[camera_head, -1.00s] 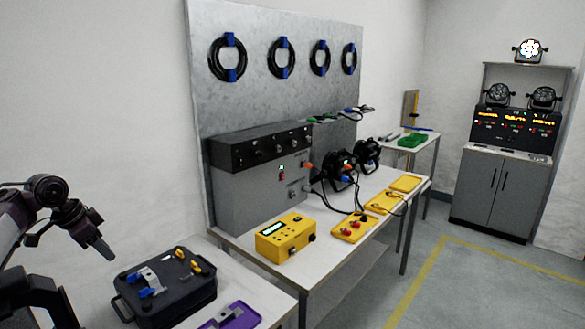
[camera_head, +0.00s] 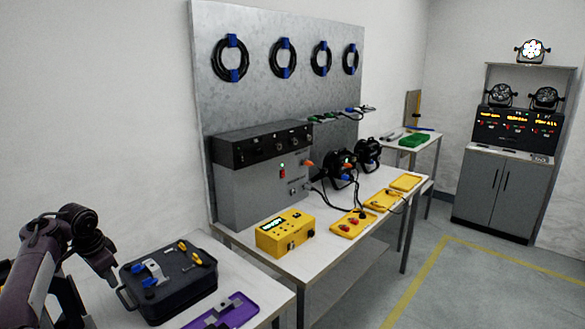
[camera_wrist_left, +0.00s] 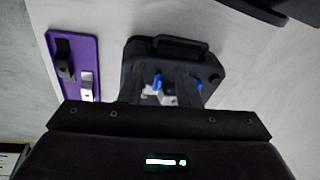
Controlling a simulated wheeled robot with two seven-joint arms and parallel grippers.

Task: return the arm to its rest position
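My left arm comes in from the left in the head view, with its wrist bent and the left gripper (camera_head: 110,277) pointing down beside the black case (camera_head: 170,307). In the left wrist view two dark fingers (camera_wrist_left: 163,88) stand apart, with parts of the black case (camera_wrist_left: 196,52) showing between and behind them. The gripper seems open and holds nothing that I can see. Its fingertips are hard to make out against the dark case. My right gripper is not in view.
The case carries blue and yellow clips and stands on a white table (camera_head: 250,274). A purple tray (camera_head: 240,312) lies beside it. A workbench with a yellow tester (camera_head: 285,233), a grey cabinet unit (camera_head: 262,185) and yellow trays (camera_head: 353,224) stands further right. The wall behind the arm is bare.

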